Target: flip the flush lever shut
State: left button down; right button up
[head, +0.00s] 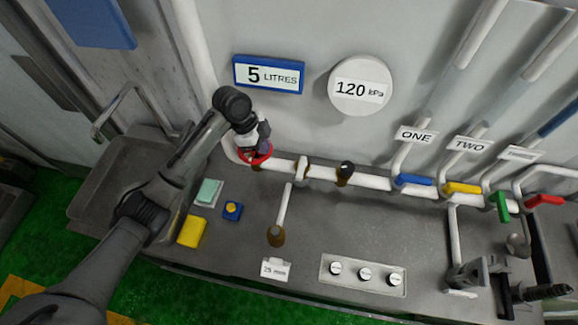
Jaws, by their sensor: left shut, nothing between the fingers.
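Coloured levers sit on the white pipe at the right: a blue lever (414,180), a yellow lever (462,188), a green lever (502,207) and a red lever (545,201). None carries a readable "flush" label, so I cannot tell which is the flush lever. My left gripper (262,143) is shut and empty, at the red handwheel (256,155) near the pipe's left end. It partly covers the wheel; I cannot tell whether they touch. It is well left of the levers.
A panel with three round knobs (366,273) lies on the bench (310,230). A sink (115,185) is at left.

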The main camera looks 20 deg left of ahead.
aim_at(301, 169)
pick_arm(q)
jog(key=shift+f, duration=0.1)
jog(key=w+d+f+p, duration=0.1)
jog(key=d+f+p, duration=0.1)
jog(key=d+f, duration=0.5)
jog(key=shift+x, duration=1.05)
pick_arm(e)
jog(key=shift+a+r, duration=0.1)
jog(key=shift+r, duration=1.1)
pick_arm(q)
jog(key=shift+w+a, duration=0.1)
jog(key=shift+d+n+p, duration=0.2)
jog(key=shift+n+p, duration=0.3)
jog(key=shift+p, duration=0.45)
pick_arm(e)
jog(key=shift+w+d+r, duration=0.1)
jog(key=shift+d+r, duration=0.7)
